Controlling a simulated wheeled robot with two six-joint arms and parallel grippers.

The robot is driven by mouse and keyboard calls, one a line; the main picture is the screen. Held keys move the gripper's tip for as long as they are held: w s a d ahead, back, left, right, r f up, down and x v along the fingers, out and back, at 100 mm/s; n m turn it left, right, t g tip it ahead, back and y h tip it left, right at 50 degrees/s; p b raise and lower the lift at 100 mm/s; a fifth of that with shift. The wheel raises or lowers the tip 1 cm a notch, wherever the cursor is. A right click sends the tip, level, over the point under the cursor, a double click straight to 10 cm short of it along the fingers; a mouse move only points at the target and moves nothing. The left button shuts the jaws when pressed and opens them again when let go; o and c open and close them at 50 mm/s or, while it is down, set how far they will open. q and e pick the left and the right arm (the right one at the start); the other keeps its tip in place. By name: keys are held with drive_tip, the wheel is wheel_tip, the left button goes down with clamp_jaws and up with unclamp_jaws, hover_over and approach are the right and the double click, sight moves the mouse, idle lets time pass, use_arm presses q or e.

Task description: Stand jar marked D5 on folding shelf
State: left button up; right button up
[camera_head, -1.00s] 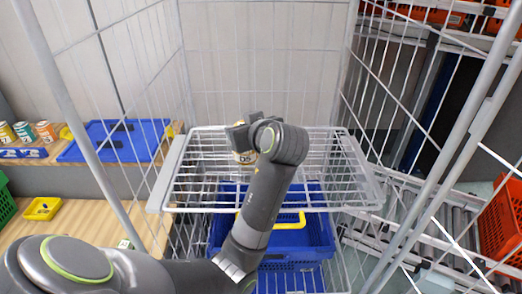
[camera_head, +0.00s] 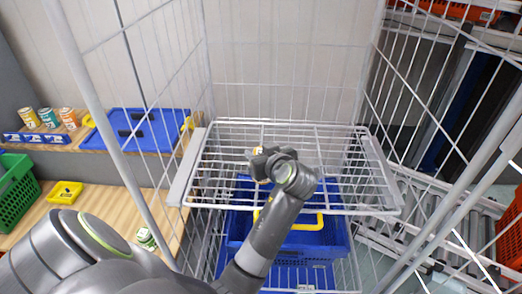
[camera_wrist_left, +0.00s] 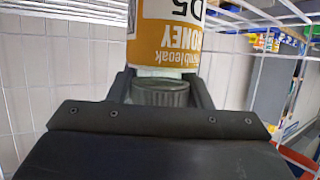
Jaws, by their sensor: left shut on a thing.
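The jar marked D5 (camera_wrist_left: 165,32) has an orange and white label reading "honey" and a dark lid; it appears upside down in the left wrist view. My left gripper (camera_wrist_left: 160,90) is shut on it at the lid end. In the head view my left gripper (camera_head: 262,163) is over the middle of the folding shelf (camera_head: 187,168), a white wire shelf folded out flat inside the cage. The jar is mostly hidden there behind the gripper. I cannot tell whether its base touches the shelf wires. My right gripper is not in view.
Wire cage walls rise around the shelf, with posts at left and right. A blue crate (camera_head: 335,238) with a yellow handle sits below the shelf. Much of the shelf is bare.

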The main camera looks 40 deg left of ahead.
use_arm(q)
drive_tip(key=shift+s+d+r, duration=0.1)
drive_tip(key=shift+f, duration=0.25)
drive_tip(key=o, duration=1.2)
drive_tip(key=shift+o, duration=0.2)
drive_tip(key=shift+r, duration=0.1)
